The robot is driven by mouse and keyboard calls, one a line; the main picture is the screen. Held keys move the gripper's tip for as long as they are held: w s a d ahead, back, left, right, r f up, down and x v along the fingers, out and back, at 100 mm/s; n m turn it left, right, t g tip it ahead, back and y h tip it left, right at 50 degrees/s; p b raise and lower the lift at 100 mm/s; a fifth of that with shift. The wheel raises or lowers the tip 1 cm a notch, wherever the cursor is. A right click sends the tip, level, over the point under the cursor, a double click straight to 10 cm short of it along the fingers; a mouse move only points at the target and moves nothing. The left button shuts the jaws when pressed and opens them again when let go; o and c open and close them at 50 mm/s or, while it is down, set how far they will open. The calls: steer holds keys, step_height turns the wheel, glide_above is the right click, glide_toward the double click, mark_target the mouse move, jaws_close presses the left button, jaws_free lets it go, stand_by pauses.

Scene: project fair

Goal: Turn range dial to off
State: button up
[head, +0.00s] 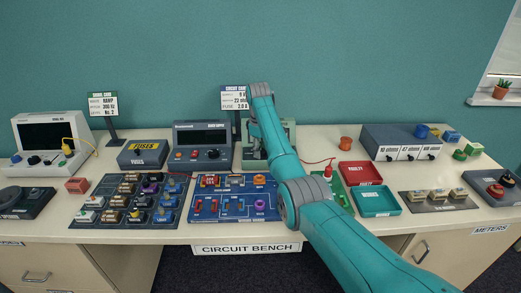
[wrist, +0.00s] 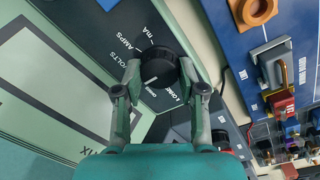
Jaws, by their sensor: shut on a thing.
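The range dial (wrist: 158,68) is a round black knob on the dark panel of a pale green meter (wrist: 60,75) in the wrist view. VOLTS, AMPS, mA and OHMS are printed around it. A white mark on the knob points toward the lower side, near small print that I cannot read. My gripper (wrist: 160,72) has one finger on each side of the knob and is shut on it.
A blue circuit board (head: 235,215) with several parts lies in front of the meter. A dark bench supply (head: 203,140) stands to its left. Red and green trays (head: 375,202) lie to the right. A sign (head: 235,98) stands behind.

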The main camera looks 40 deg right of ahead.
steer(key=o, duration=1.1)
steer(key=shift+o, duration=0.2)
steer(key=shift+s+a+r, duration=0.1)
steer(key=shift+r, duration=1.75)
steer(key=shift+a+r, duration=0.1)
steer(key=shift+r, duration=1.75)
